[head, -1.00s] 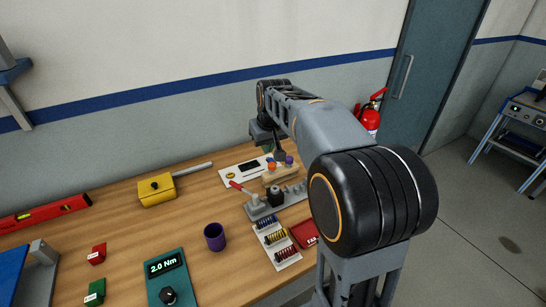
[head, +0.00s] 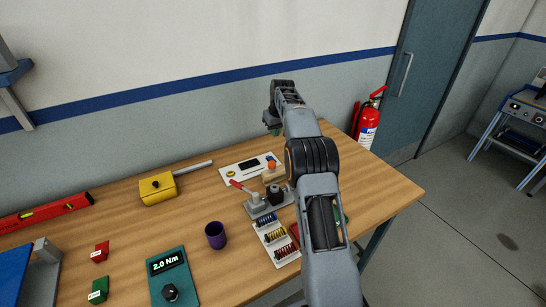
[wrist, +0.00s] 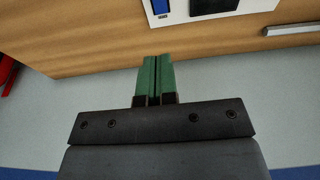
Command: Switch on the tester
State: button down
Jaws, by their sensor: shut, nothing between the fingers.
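A white panel (head: 228,173) lies at the back of the bench, with a black display (head: 249,164) and a yellow round part (head: 230,173). I cannot tell for certain that it is the tester. Its edge also shows at the top of the wrist view (wrist: 178,17), with the black display (wrist: 214,6) and a blue part (wrist: 160,7). My gripper (wrist: 154,80) has green fingers, shut together and empty. In the head view my gripper (head: 276,132) is behind the panel, towards the wall, mostly hidden by my arm.
A yellow box (head: 157,189) with a rod, a purple cup (head: 216,235) and a teal "2.0 Nm" unit (head: 174,280) are left. The bench's right end is clear.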

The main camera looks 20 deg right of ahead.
jog(key=p, duration=0.2)
send_near(273, 156)
jog(key=f, duration=0.1)
jog(key=s+a+f, duration=0.1)
jog(key=f, duration=0.1)
jog(key=a+f, duration=0.1)
jog(key=shift+s+f, duration=0.3)
jog(key=shift+f, duration=0.1)
jog(key=shift+f+p, duration=0.35)
jog(key=shift+f, duration=0.3)
